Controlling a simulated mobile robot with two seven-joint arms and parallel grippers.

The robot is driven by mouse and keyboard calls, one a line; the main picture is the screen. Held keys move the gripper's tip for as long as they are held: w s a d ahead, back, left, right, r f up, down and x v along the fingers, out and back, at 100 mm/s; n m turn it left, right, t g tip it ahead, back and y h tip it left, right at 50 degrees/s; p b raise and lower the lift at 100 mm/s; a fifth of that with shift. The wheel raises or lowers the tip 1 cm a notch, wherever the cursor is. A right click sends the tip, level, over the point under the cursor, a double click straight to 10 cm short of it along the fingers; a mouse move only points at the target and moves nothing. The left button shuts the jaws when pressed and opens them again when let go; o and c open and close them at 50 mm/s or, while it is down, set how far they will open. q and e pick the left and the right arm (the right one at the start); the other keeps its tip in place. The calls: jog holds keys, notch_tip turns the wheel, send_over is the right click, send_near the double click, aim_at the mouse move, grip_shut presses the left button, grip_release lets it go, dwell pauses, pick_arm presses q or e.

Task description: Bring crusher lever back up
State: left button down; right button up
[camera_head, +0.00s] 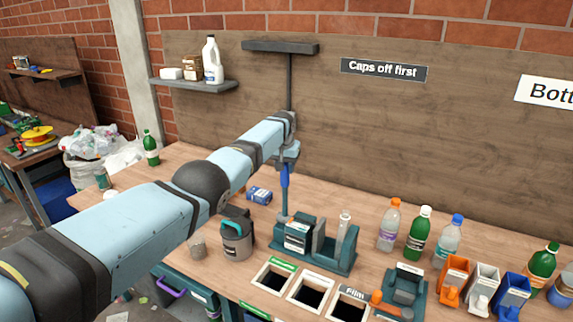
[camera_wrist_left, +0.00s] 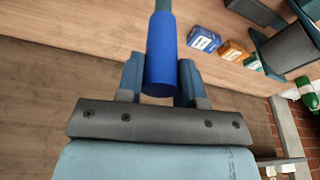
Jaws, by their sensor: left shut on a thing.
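The crusher (camera_head: 342,258) is a teal and dark grey machine on the workbench, right of my left arm. Its lever (camera_head: 284,200) is a thin teal rod with a blue grip, and it stands about upright at the crusher's left side. My left gripper (camera_head: 286,160) is shut on the blue grip near its top. In the left wrist view the blue grip (camera_wrist_left: 161,50) lies between the two teal fingers of the left gripper (camera_wrist_left: 160,82). The fingers partly hide the grip in the head view. My right gripper is not in view.
Bins with square openings (camera_head: 311,291) sit in front of the crusher. An orange-capped bottle (camera_head: 389,226) and other bottles stand to its right. A grey pail (camera_head: 236,240) and a blue box (camera_head: 259,195) stand left. A shelf (camera_head: 195,86) hangs on the wall behind.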

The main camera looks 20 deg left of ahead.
pick_arm(q)
jog(key=shift+r, duration=0.15)
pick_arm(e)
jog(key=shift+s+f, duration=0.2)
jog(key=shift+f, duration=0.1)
pick_arm(q)
jog(key=c, duration=0.8)
grip_release()
jog(key=shift+w, duration=0.1)
jog(key=shift+c, duration=0.2)
jog(key=shift+o, duration=0.3)
jog(key=shift+w+f, duration=0.15)
jog(key=shift+f, duration=0.05)
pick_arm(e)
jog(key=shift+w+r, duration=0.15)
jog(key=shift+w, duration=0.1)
pick_arm(q)
jog(key=shift+r, duration=0.1)
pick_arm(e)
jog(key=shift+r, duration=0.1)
